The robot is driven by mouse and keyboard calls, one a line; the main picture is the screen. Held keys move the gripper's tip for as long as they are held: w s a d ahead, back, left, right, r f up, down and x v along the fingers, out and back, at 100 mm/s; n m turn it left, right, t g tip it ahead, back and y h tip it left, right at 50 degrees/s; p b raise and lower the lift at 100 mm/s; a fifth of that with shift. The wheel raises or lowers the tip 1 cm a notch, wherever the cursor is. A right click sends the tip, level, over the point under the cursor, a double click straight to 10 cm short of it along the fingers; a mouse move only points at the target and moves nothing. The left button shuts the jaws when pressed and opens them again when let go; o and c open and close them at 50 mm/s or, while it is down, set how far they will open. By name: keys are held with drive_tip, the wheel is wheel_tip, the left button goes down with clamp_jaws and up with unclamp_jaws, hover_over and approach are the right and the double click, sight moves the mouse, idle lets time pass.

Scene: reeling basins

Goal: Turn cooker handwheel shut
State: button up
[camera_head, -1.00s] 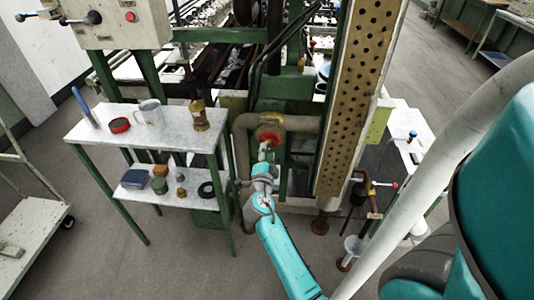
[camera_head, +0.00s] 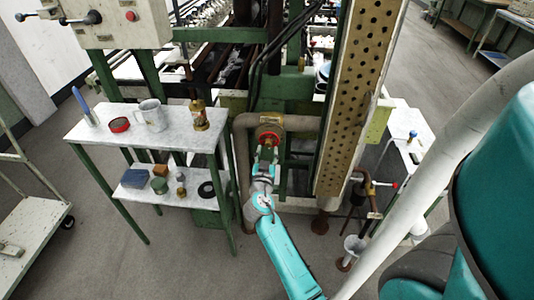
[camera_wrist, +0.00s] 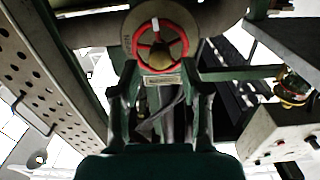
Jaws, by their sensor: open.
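The red-rimmed cooker handwheel (camera_wrist: 136,43) faces me in the wrist view, with a brass hub, red spokes and a white mark at the top of its rim. In the head view the handwheel (camera_head: 269,135) sits on the pipework at the machine's front, partly covered by my gripper. My gripper (camera_wrist: 160,92) is open and empty, with its two fingers spread just below the wheel in the wrist view. It also shows in the head view (camera_head: 266,160) just in front of the wheel. I cannot tell whether the fingertips touch the rim.
A grey pipe (camera_head: 240,150) bends around the wheel. A perforated metal column (camera_head: 352,110) stands close to the right. A two-tier shelf table (camera_head: 185,140) holds a mug (camera_head: 151,115), a bottle (camera_head: 198,115) and other small items at the left. A valve pipe (camera_head: 372,190) stands at the right.

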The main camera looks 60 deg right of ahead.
sight(268, 146)
drive_tip(key=shift+n, duration=0.3)
drive_tip(key=shift+x, duration=1.5)
